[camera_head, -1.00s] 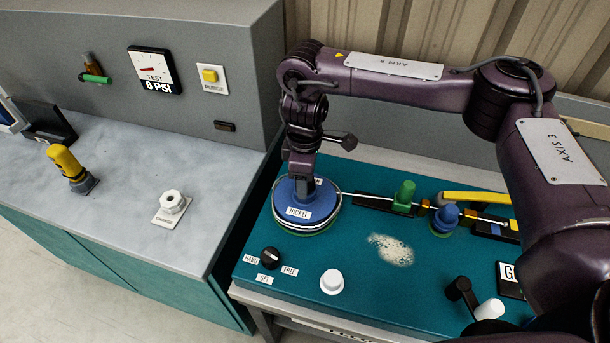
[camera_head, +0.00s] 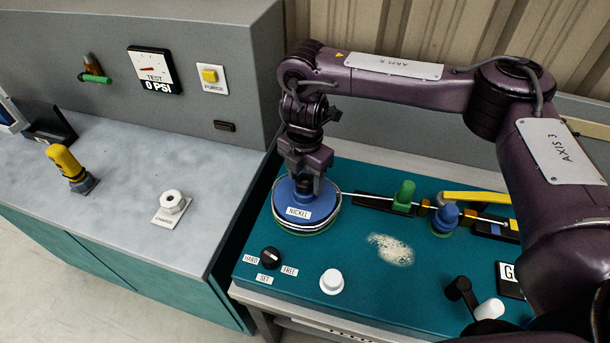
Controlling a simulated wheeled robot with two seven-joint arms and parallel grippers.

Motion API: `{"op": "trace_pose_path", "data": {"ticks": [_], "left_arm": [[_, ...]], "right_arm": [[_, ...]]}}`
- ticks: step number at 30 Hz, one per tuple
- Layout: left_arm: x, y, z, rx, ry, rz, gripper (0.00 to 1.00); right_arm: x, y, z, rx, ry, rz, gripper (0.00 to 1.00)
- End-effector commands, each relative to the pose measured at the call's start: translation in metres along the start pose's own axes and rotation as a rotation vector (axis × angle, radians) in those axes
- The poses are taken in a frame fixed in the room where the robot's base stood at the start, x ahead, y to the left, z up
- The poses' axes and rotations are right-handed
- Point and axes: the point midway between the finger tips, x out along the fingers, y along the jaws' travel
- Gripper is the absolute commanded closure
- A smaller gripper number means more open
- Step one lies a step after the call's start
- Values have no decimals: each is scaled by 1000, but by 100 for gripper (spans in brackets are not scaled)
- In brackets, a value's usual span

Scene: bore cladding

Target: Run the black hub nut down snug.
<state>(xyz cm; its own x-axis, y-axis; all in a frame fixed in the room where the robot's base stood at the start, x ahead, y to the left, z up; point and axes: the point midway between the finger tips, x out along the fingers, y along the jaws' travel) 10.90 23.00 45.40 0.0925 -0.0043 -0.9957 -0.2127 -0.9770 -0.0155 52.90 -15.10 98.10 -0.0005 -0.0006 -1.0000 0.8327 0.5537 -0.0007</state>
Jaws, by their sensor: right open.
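The blue disc labelled NICKEL (camera_head: 298,213) lies flat on the teal bench top, with a pale ring around its edge. My right gripper (camera_head: 305,182) points straight down over the disc's centre and is open. A small dark piece shows low between its fingers at the hub; it looks like the black hub nut, but the fingers hide most of it. I cannot tell whether the fingers touch it or how far down it sits. My left gripper is out of view.
In front are a black selector (camera_head: 271,257), a white button (camera_head: 331,281) and a black crank (camera_head: 460,288).

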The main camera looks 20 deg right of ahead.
Motion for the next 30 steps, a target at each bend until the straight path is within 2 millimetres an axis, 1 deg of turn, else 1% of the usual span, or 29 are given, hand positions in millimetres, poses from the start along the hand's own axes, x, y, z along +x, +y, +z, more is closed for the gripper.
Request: {"op": "trace_pose_path", "data": {"ticks": [2,7,11,13,17,30], "left_arm": [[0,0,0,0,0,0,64],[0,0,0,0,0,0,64],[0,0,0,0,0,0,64],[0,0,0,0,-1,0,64],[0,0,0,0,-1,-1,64],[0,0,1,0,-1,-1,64]], "right_arm": [[0,0,0,1,0,0,47],[0,0,0,2,0,0,69],[0,0,0,10,0,0,70],[0,0,0,54,0,0,70],[0,0,0,238,0,-1,70],[1,0,0,917,0,-1,70]]}}
